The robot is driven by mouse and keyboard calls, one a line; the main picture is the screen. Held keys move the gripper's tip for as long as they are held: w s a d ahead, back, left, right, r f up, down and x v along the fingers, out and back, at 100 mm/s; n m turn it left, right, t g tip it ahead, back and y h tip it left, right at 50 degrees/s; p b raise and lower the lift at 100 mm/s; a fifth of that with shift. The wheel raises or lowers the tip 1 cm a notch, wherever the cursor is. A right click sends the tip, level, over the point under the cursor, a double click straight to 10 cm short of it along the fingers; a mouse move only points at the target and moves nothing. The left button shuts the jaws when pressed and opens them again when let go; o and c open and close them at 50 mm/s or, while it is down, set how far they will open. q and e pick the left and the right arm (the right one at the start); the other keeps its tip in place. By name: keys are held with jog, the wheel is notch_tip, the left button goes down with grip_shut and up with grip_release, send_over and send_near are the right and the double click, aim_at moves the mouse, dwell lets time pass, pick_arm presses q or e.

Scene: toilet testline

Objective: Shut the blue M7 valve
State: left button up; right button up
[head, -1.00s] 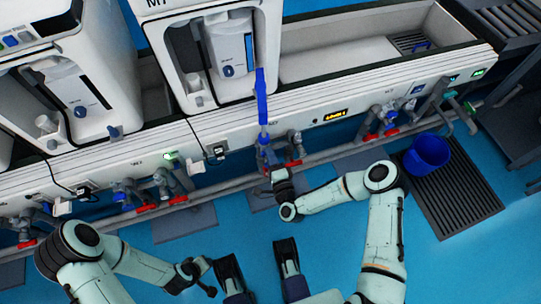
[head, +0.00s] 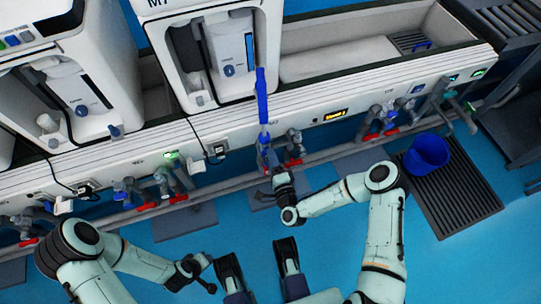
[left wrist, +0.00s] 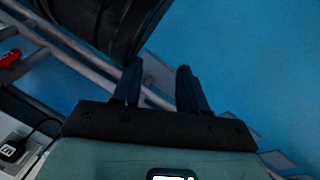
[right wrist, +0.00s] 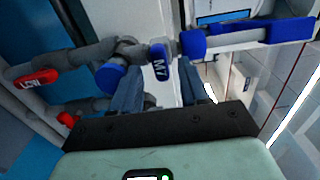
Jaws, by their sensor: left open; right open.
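The blue M7 valve handle (right wrist: 160,63), marked "M7", shows in the right wrist view just ahead of my right gripper (right wrist: 160,88). Its lower part lies in the space between the two fingertips; I cannot tell if either finger touches it. In the head view the blue M7 valve (head: 262,141) is on the front of the middle unit, and my right gripper (head: 272,172) is close below it, partly hidden by its own wrist. My left gripper (left wrist: 160,85) is open and empty in the left wrist view, over the floor and away from the valve.
A red-handled valve (right wrist: 36,79) is left of the M7 handle in the right wrist view. A blue and white tube (right wrist: 250,36) runs above right. Pipes (head: 330,150) line the bench front. A blue bucket (head: 427,153) stands on a dark grate at right.

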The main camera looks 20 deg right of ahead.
pick_arm(q)
jog(key=shift+w+d+r+p, duration=0.1)
jog(key=shift+d+r+p, duration=0.2)
jog(key=shift+r, duration=0.3)
jog(key=shift+d+r+p, duration=0.2)
jog(key=shift+r+p, duration=0.2)
jog(key=shift+r, duration=0.15)
jog(key=shift+w+d+r+p, duration=0.1)
jog(key=shift+d+r+p, duration=0.2)
jog(key=shift+r, duration=0.3)
pick_arm(e)
jog(key=s, duration=1.2)
jog(key=shift+d, duration=0.2)
pick_arm(q)
jog(key=shift+a, duration=0.1)
pick_arm(e)
jog(key=shift+w, duration=0.1)
